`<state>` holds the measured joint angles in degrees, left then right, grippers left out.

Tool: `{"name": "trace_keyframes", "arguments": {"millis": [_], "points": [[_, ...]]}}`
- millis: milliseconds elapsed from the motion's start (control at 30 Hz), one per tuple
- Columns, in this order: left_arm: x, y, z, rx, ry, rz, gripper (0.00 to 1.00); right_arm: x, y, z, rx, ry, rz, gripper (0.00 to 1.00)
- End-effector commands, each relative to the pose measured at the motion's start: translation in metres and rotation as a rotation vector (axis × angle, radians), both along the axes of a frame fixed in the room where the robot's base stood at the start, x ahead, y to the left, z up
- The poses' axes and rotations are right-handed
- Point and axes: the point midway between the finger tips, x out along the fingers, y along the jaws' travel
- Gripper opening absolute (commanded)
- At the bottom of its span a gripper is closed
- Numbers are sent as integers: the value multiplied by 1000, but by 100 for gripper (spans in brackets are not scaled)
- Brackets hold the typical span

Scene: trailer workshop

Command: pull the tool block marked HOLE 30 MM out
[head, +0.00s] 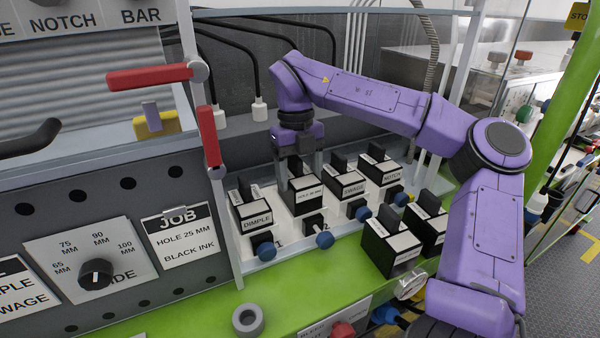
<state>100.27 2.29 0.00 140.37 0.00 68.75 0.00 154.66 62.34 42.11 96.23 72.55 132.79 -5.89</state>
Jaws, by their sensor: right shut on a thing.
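My right gripper (299,170) reaches down from above and is shut on the upright dark handle of a black tool block (302,198). This block is second from the left in a white rack (272,270). Its white label is small; it seems to read HOLE 30 MM, but I cannot be sure. The block sits at its slot, about level with its neighbours; whether it is lifted at all I cannot tell. The DIMPLE block (253,215) is left of it, the SWAGE block (347,184) and NOTCH block (378,166) right of it. My left gripper is not in view.
Blue-knobbed clamps (325,239) stand before the slots. Two more black blocks (391,250) sit on the green bench (305,285), labels unreadable. A red lever (208,136) stands left of the rack. A job card (183,240) reads HOLE 25 MM, BLACK INK. Cables (255,75) hang behind.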

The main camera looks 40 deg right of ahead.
Motion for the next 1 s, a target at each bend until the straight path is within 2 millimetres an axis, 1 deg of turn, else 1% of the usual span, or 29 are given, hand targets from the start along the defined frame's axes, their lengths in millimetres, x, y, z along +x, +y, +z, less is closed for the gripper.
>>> {"name": "trace_keyframes", "arguments": {"millis": [33,1000], "points": [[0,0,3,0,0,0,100,0,0,5,1,-4,0,36],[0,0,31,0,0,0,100,0,0,34,1,-4,0,36]]}}
